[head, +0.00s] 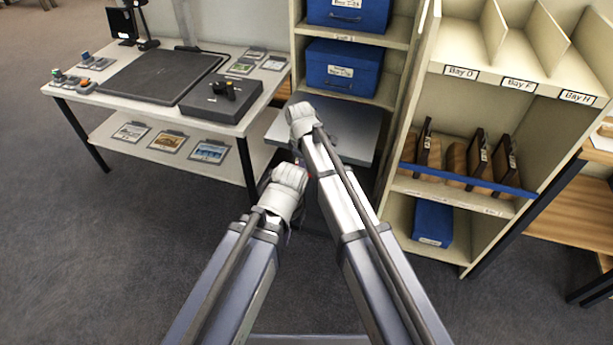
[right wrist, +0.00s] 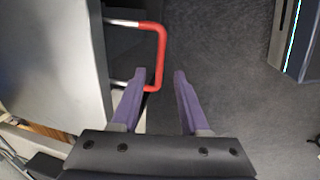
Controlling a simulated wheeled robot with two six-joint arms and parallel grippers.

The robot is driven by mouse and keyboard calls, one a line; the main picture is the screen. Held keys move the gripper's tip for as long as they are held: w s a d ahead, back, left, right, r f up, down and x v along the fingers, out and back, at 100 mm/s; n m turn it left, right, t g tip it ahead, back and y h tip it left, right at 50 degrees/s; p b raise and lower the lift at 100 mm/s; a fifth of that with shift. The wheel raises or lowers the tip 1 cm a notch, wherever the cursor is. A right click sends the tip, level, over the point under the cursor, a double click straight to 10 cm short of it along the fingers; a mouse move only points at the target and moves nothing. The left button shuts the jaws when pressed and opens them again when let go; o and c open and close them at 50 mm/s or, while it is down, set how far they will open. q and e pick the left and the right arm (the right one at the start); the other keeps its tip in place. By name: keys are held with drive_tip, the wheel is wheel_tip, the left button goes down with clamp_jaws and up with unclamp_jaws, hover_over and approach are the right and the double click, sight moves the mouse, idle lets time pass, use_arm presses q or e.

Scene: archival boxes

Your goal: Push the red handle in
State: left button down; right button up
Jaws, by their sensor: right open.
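The red handle (right wrist: 161,55) is a U-shaped bar with bright metal ends, on the side of a grey unit (right wrist: 50,60) in the right wrist view. My right gripper (right wrist: 157,73) is open, with two purple fingers and nothing held. The handle's near corner shows between the fingertips, close to the left one. I cannot tell whether they touch. In the head view my arms hide most of the handle, and the grey top (head: 345,128) shows behind my right arm. My left arm's pale end (head: 284,190) shows, but its fingers are hidden.
A table (head: 130,90) with a dark mat and a black device (head: 222,98) stands at left. Shelves with blue boxes (head: 343,68) stand behind the grey top. A bay rack (head: 468,200) stands at right. Open dark floor (head: 100,250) lies at left.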

drive_tip(key=f+b, duration=0.2)
drive_tip(key=f, duration=0.1)
drive_tip(key=shift+w+d+f+b, duration=0.1)
drive_tip(key=shift+w+f+b, duration=0.2)
drive_tip(key=shift+w, duration=0.05)
use_arm(q)
wheel_tip(320, 180, down, 4)
drive_tip(key=shift+r, duration=0.15)
use_arm(e)
clamp_jaws()
idle(0.8)
